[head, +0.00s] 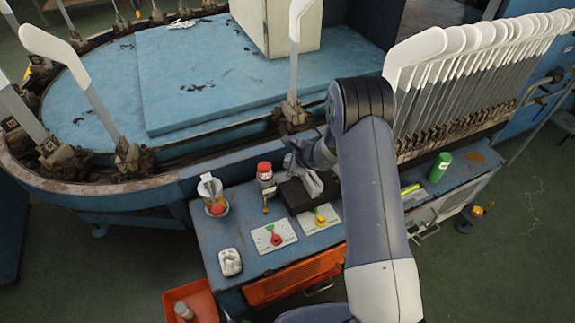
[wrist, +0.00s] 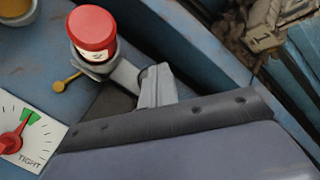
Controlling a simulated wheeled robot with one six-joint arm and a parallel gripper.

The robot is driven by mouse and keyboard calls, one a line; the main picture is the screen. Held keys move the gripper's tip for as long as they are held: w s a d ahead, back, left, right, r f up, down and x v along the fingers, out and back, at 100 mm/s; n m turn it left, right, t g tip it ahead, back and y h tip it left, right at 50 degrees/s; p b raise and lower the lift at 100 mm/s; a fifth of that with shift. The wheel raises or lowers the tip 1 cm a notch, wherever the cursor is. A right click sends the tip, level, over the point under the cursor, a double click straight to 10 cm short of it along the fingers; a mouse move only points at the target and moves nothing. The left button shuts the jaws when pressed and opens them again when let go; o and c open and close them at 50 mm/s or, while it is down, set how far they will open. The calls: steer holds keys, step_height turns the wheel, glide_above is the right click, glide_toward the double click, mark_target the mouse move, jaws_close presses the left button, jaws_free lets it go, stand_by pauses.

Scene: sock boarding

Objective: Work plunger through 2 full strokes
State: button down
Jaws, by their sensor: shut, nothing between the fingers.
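I cannot single out a plunger for certain. A red-capped jar (head: 265,171) stands upright at the back of the blue bench, with a small yellow-knobbed lever below it. In the wrist view the red cap (wrist: 91,28) sits at upper left, above a grey collar, with the yellow knob (wrist: 59,87) beside it. My gripper (head: 313,184) is shut and empty, just right of the jar, over a dark block (head: 291,197). In the wrist view my gripper (wrist: 157,88) shows as pale grey fingers right of the jar. My arm hides part of the bench.
A cup with a metal flap (head: 211,190) stands left. A green can (head: 440,167) stands right. An orange bin (head: 190,300) is at lower left. White-tipped boards (head: 450,70) line the back right.

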steer(key=shift+f+b, duration=0.45)
steer(key=shift+b, duration=0.15)
steer(key=shift+f+b, duration=1.3)
steer(key=shift+b, duration=0.45)
stand_by(1.3)
steer(key=shift+r, duration=0.1)
stand_by(0.3)
steer(key=shift+r+p, duration=0.9)
steer(key=shift+r, duration=0.75)
steer(key=shift+r+p, duration=1.75)
steer(key=shift+r, duration=0.75)
